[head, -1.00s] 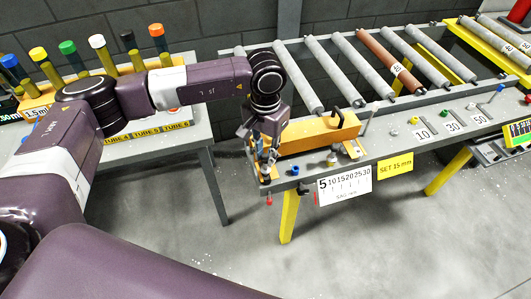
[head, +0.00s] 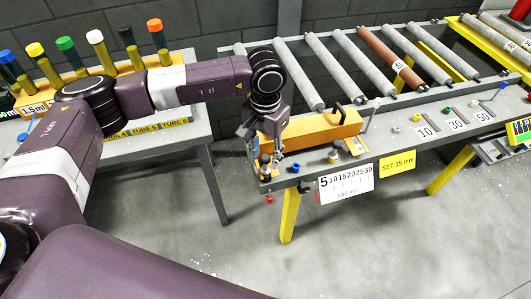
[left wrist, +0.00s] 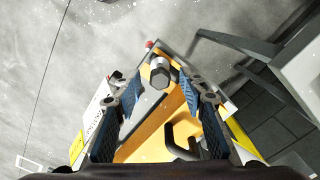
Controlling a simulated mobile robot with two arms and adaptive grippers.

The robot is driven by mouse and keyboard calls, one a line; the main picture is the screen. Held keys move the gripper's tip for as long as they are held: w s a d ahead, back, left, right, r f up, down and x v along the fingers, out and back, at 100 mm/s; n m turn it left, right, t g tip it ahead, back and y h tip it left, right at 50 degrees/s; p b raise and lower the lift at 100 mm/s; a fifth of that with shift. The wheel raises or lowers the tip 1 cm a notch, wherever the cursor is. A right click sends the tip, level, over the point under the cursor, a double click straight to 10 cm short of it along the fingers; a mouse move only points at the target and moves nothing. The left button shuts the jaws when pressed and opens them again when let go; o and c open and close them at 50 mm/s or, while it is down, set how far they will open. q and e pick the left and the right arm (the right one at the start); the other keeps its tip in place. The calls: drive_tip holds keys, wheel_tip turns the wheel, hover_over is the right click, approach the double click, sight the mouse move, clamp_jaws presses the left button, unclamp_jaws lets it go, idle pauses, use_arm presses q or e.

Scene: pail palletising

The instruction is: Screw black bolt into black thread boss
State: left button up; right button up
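A dark bolt (head: 265,164) stands upright at the near left corner of the grey table top, beside the orange block. In the left wrist view its hexagonal head (left wrist: 160,72) shows beyond the fingertips, and its lower end and any boss beneath it are hidden. My left gripper (head: 264,152) is just above the bolt. Its blue-padded fingers are spread apart with nothing between them in the left wrist view (left wrist: 161,97). Which boss is the black one I cannot tell. My right gripper is not in view.
The orange block (head: 315,129) with a black handle lies close to the fingers. A blue piece (head: 295,168) and a small fitting (head: 333,155) stand near the front edge. Rollers (head: 340,70) lie behind. A bench with capped tubes (head: 104,56) is at left.

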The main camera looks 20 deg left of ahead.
use_arm(q)
wheel_tip(320, 180, up, 12)
idle(0.7)
